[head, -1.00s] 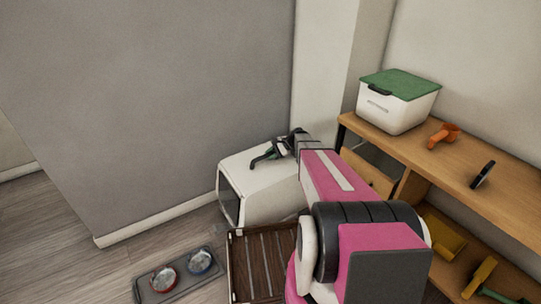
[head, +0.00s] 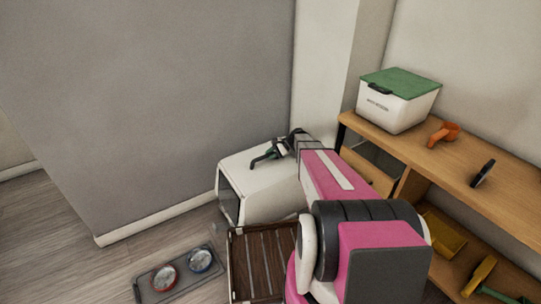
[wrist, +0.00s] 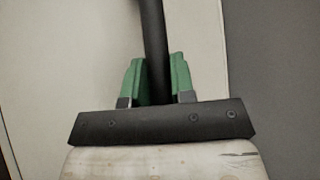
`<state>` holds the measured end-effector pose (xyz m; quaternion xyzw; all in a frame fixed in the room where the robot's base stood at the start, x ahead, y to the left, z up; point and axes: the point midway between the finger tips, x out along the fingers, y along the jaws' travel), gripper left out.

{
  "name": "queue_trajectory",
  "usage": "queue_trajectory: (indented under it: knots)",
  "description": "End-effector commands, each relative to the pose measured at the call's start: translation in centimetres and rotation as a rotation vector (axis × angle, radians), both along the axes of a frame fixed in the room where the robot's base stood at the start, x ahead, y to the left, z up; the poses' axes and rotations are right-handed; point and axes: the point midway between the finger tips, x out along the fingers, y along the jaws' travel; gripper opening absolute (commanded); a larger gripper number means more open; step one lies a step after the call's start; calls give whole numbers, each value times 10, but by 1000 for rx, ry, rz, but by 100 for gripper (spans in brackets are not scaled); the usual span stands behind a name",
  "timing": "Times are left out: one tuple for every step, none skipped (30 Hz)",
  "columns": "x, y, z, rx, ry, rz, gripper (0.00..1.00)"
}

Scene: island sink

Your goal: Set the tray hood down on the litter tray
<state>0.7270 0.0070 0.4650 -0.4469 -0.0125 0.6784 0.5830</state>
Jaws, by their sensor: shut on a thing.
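The tray hood (head: 262,190) is a white box with a dark opening on its left face and a black handle (head: 262,161) on top. It stands out against the grey wall in the middle of the head view. My gripper (head: 282,150) is at the top of the hood, shut on the handle. In the wrist view the two green fingers (wrist: 160,82) sit on either side of the dark handle bar (wrist: 154,45). I cannot make out the litter tray. The hood's lower right is hidden by my arm, so I cannot tell what it rests on.
A brown slatted crate (head: 232,262) stands in front of the hood. A grey feeding mat (head: 150,291) with a red and a blue bowl lies on the floor at left. A wooden shelf (head: 415,158) with a green-lidded bin (head: 392,112) stands at right. Floor at far left is clear.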

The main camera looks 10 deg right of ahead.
Motion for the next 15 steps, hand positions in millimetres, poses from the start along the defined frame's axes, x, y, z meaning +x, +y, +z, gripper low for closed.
queue_trajectory:
  knots:
    - [0, 0, 0, -2, -1, 2, 2]
    - [0, 0, 0, -2, -1, 2, 2]
    - [0, 0, 0, -2, -1, 2, 2]
    - [0, 0, 0, -2, -1, 2, 2]
    - [0, 0, 0, -2, -1, 2, 33]
    - [0, 0, 0, -2, -1, 2, 46]
    - [0, 0, 0, -2, -1, 2, 53]
    - [0, 0, 0, -2, -1, 2, 53]
    - [0, 0, 0, -2, -1, 2, 53]
    - [0, 0, 0, -2, -1, 2, 53]
    - [0, 0, 0, -2, -1, 2, 53]
    - [0, 0, 0, -2, -1, 2, 53]
    - [0, 0, 0, -2, 0, 1, 53]
    - [0, 0, -1, -4, 0, 1, 53]
    - [0, -1, -1, -4, 0, 1, 53]
